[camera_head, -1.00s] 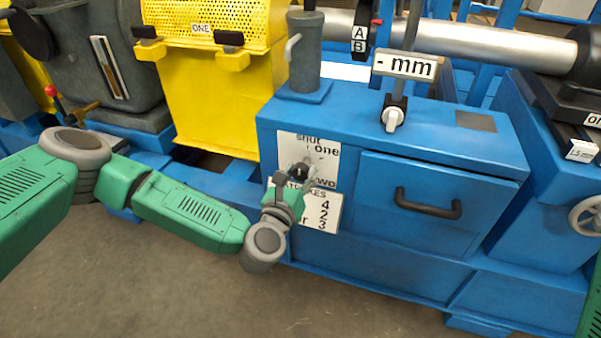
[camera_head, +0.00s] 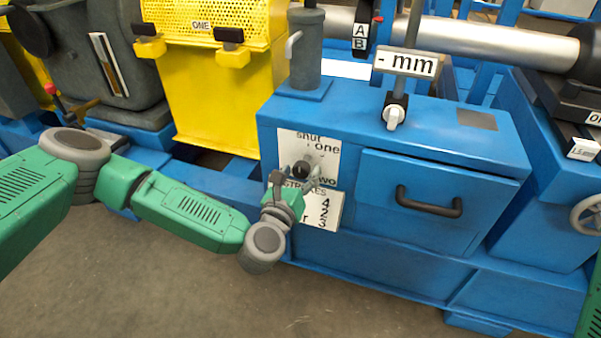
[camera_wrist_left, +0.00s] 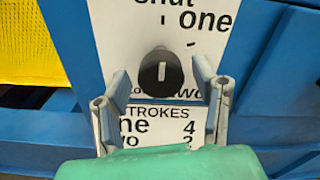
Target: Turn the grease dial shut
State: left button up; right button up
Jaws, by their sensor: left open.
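The grease dial (camera_head: 301,169) is a black round knob on a white label plate on the blue cabinet's front. In the left wrist view the dial (camera_wrist_left: 161,73) shows a white line standing upright, lined up with the tick below the word "shut". "One" is at its upper right, "two" at its lower right. My left gripper (camera_head: 301,178) is at the dial from below, its fingers spread. In the wrist view the open fingers of the left gripper (camera_wrist_left: 161,82) stand on either side of the dial, with visible gaps. My right gripper is out of view.
Below the dial is a white strokes plate (camera_head: 321,213). A drawer with a black handle (camera_head: 428,203) is to the right. A yellow guard (camera_head: 216,105) stands at left.

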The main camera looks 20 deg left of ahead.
pick_arm(q)
jog(key=s, duration=1.2)
jog(key=shift+a, duration=0.2)
